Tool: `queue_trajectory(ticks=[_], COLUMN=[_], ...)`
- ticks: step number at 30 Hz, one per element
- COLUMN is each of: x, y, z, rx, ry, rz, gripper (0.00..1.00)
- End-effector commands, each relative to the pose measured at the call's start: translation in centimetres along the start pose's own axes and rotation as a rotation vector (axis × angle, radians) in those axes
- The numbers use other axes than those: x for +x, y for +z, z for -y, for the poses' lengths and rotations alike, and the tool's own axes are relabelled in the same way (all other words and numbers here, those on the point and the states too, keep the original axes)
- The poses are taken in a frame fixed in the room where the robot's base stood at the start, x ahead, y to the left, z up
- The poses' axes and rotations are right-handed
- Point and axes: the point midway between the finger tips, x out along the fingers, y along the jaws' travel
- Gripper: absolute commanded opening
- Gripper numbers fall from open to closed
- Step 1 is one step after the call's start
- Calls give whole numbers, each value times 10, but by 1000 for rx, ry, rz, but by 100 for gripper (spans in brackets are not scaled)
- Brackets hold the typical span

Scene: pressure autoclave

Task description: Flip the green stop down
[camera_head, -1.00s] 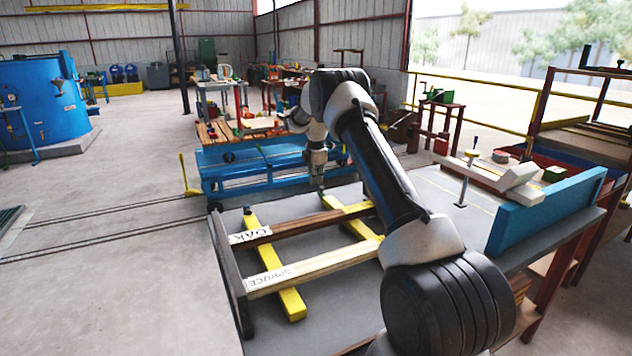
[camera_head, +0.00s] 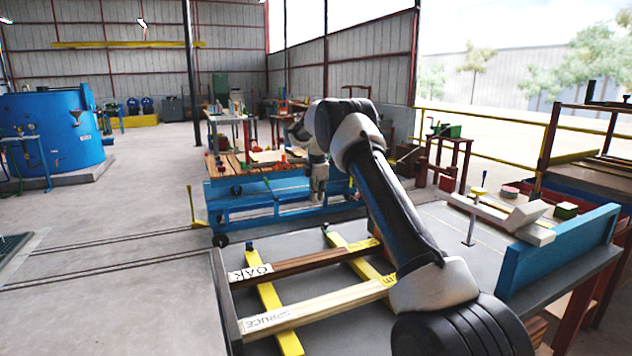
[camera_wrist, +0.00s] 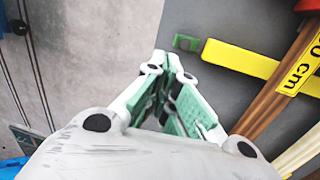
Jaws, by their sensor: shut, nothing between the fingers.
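The green stop (camera_wrist: 187,42) shows in the wrist view as a small green bracket with a dark hole, at the end of a yellow bar (camera_wrist: 240,60). In the head view the far yellow bar (camera_head: 338,240) ends in a small dark upright piece (camera_head: 325,227); its colour is unclear. My gripper (camera_wrist: 170,68) is shut and empty, with green-padded fingers. In the wrist view its tips lie just left of and below the stop; the height between them is unclear. In the head view my gripper (camera_head: 319,190) hangs above and beyond that bar end.
An oak board (camera_head: 310,263) and a spruce board (camera_head: 325,307) lie across the yellow bars on the grey table. A blue cart (camera_head: 265,205) stands behind the table. A white angled piece (camera_head: 505,213) and a blue panel (camera_head: 560,250) stand at right.

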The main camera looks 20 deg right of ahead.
Motion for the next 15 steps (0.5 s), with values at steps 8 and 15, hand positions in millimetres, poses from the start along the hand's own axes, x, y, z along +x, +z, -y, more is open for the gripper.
queue_trajectory(ticks=[8,15], x=[-38,-50], y=[-1,-1], z=[-30,-38], rx=[1,0], ry=[4,2], rz=[1,1], gripper=[0,0])
